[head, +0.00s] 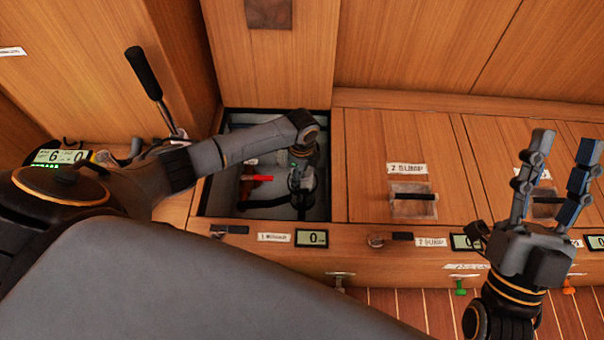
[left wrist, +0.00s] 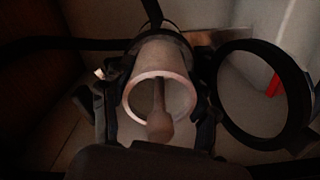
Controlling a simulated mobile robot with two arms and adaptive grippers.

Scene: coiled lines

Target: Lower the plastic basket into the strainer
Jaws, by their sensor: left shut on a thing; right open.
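In the left wrist view a pale, hollow cylinder with a light rim, seemingly the plastic basket (left wrist: 133,92), stands between the fingers of my left gripper (left wrist: 158,108), which is shut on it. A brownish bar shows in its mouth. A dark round edge, possibly the strainer (left wrist: 183,42), lies just behind its far end; whether the basket is inside it I cannot tell. In the head view my left gripper (head: 301,182) is down inside the open hatch and hides the basket. My right gripper (head: 556,165) is open and empty, fingers up, over the right-hand lids.
The open hatch (head: 211,200) has narrow walls around my left arm. A large black ring (left wrist: 222,113) is close right of the basket. A red handle (head: 258,178) shows inside the hatch. The closed sump lid (head: 385,140) lies to the right.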

